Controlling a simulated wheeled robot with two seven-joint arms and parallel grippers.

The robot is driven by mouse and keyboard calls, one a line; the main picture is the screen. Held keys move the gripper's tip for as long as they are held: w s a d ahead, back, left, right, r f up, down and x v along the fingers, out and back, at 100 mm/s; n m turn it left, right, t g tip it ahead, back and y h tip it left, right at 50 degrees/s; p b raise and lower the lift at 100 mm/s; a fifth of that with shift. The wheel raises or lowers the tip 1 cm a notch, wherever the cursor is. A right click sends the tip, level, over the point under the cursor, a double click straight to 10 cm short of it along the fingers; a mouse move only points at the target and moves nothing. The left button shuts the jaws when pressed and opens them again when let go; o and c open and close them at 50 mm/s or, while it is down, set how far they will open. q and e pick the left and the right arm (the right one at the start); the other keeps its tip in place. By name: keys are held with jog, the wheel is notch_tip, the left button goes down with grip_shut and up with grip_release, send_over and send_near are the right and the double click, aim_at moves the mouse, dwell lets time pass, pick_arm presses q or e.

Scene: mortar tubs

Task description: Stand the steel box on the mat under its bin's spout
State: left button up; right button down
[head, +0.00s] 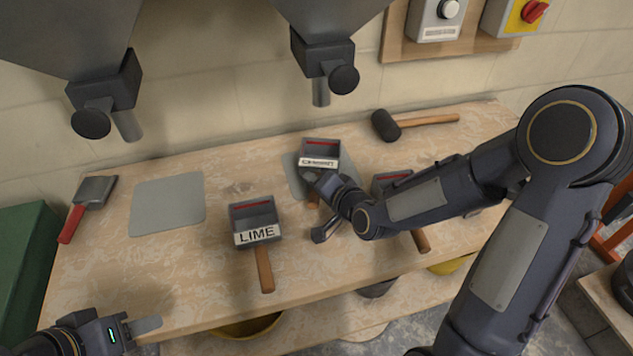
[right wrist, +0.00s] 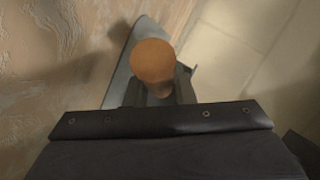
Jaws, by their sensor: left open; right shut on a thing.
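The gripper and arm hide part of the mat. My left gripper (head: 137,328) is open and empty at the lower left, near the table's front edge.
A LIME box (head: 256,234) stands mid-table, its handle toward the front. A third box (head: 391,178) is partly behind my right arm. The left mat (head: 167,205) is bare under the left spout (head: 127,125). A mallet (head: 385,125) and red-handled scraper (head: 96,190) lie farther out.

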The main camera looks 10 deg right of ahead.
jog(key=shift+f+b, duration=0.6)
jog(key=shift+b, duration=0.15)
jog(key=c, duration=1.3)
grip_release()
jog(key=shift+r, duration=0.1)
jog(key=shift+o, duration=0.8)
jog(key=shift+s+f, duration=0.1)
jog(key=shift+f, duration=0.1)
jog(key=v, duration=0.7)
jog(key=shift+s+r, duration=0.25)
jog(key=shift+r, duration=0.1)
jog(key=shift+s+d+r+p, duration=0.15)
jog(key=shift+d+r+p, duration=0.1)
jog(key=shift+r+p, duration=0.25)
jog(key=s+d+r+n+g+p, duration=0.2)
jog(key=s+r+n+g+p, duration=0.1)
jog(key=s, duration=0.7)
jog(key=s+d+r+n+g+p, duration=0.2)
jog(key=s+r+n+g+p, duration=0.2)
jog(key=s+r, duration=0.4)
jog(key=shift+s+h+p, duration=0.3)
jog(key=shift+s+p, duration=0.35)
jog(key=shift+s, duration=0.25)
